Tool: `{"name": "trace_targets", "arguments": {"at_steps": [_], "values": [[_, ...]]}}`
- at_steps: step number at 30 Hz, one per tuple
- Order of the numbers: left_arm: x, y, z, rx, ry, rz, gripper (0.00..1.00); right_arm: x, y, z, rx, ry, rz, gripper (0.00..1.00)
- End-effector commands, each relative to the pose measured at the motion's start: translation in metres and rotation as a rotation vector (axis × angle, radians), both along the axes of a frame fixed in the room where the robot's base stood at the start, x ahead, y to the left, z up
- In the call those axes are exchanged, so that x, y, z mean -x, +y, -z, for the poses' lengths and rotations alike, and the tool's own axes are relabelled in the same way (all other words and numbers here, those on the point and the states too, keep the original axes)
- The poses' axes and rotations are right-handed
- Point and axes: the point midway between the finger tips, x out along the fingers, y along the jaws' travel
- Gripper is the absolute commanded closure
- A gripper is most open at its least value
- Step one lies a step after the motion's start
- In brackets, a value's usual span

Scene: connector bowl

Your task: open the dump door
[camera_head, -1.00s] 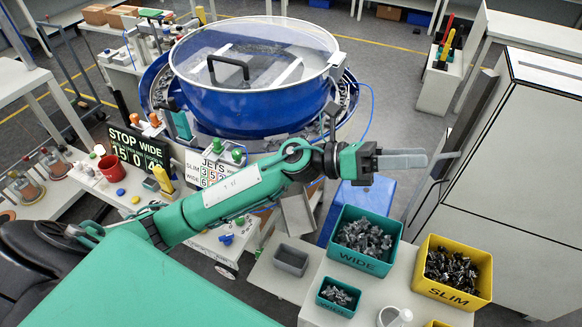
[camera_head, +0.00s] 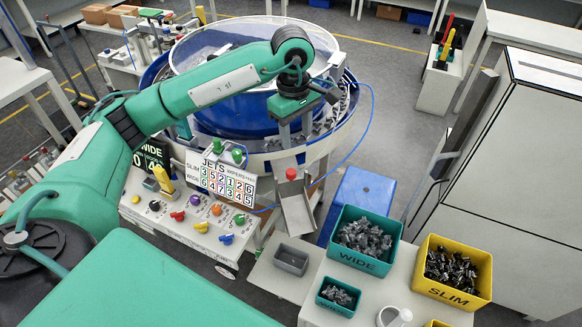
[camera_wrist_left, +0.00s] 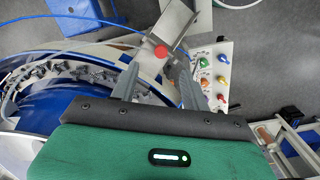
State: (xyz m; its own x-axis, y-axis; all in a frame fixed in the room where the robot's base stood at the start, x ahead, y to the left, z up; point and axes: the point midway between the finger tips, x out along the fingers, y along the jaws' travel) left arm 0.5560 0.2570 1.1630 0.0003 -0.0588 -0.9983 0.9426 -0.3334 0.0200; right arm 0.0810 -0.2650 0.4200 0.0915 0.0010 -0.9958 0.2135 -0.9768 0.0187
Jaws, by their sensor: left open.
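A red knob (camera_head: 291,174) stands at the upper end of a grey metal chute (camera_head: 297,208), in front of the blue bowl (camera_head: 235,122). The dump door itself is hard to make out around the knob. My left gripper (camera_head: 294,143) points down above the bowl's front rim, a little above the knob and not touching it. In the left wrist view the open, empty fingers (camera_wrist_left: 157,75) frame the red knob (camera_wrist_left: 161,51), which lies just beyond their tips. The chute (camera_wrist_left: 172,22) runs on from it. My right gripper is not in view.
A control panel (camera_head: 190,222) with coloured knobs and a JETS board (camera_head: 221,182) stand left of the chute. A green WIDE bin (camera_head: 362,262), a yellow SLIM bin (camera_head: 453,291) and a grey tray (camera_head: 291,260) stand at the lower right. A blue hose (camera_head: 369,110) loops right of the bowl.

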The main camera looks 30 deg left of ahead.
Motion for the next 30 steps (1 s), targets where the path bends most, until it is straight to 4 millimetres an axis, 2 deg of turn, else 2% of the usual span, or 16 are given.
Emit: {"name": "trace_targets", "arguments": {"at_steps": [3, 8, 24, 30], "values": [[-0.002, 0.013, -0.004, -0.053, 0.000, -0.005, 0.53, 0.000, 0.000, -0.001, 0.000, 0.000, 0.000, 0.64], [-0.002, 0.016, 0.007, -0.063, 0.004, -0.006, 0.53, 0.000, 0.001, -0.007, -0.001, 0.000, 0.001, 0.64], [-0.001, 0.015, 0.108, -0.060, 0.004, -0.006, 0.53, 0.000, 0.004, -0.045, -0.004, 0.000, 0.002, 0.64], [-0.002, 0.015, 0.129, -0.059, 0.002, -0.006, 0.53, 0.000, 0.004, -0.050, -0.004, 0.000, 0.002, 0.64]]}}
